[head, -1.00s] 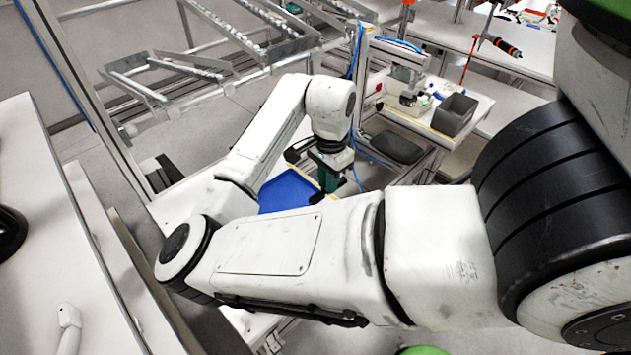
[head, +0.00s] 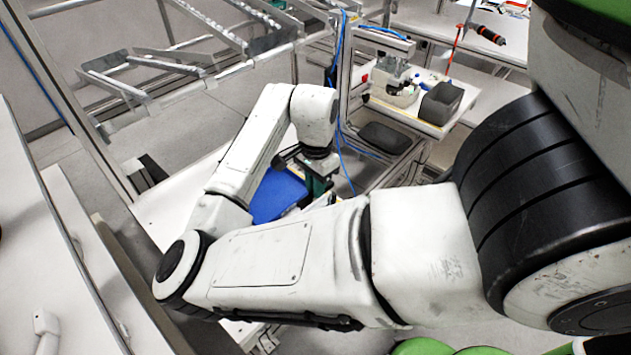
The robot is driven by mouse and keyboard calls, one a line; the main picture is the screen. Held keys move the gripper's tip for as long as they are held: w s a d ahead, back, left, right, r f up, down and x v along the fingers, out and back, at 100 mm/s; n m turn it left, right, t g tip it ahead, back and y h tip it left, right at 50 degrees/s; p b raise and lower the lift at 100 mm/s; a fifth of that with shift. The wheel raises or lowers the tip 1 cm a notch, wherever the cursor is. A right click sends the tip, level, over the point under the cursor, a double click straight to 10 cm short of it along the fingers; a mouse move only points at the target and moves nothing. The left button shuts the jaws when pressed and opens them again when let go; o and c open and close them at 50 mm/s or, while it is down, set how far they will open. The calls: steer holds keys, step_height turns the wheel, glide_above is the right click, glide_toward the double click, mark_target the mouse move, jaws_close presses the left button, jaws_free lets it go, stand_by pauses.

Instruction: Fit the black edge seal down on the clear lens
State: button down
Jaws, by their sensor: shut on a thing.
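My gripper (head: 318,186) hangs below the wrist of my arm, over the white table beyond my forearm. Its fingertips are mostly hidden behind my own arm. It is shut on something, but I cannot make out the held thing. I cannot pick out the black edge seal or the clear lens in this view; my arm covers much of the work area. A blue tray (head: 277,196) lies on the table just left of the gripper, partly covered by my arm.
A side bench at the back right holds a grey bin (head: 441,103) and a small press-like device (head: 394,88). A metal frame with roller rails (head: 215,60) stands at the back left. A long white bench (head: 50,240) runs along the left edge.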

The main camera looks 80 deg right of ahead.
steer(key=shift+f, duration=0.6)
stand_by(1.6)
steer(key=shift+f+b, duration=0.7)
steer(key=shift+f, duration=0.55)
steer(key=c, duration=1)
jaws_free()
steer(key=shift+c, duration=0.2)
steer(key=shift+r, duration=0.1)
step_height(320, 180, up, 11)
steer(key=shift+f, duration=0.15)
steer(key=shift+s, duration=0.15)
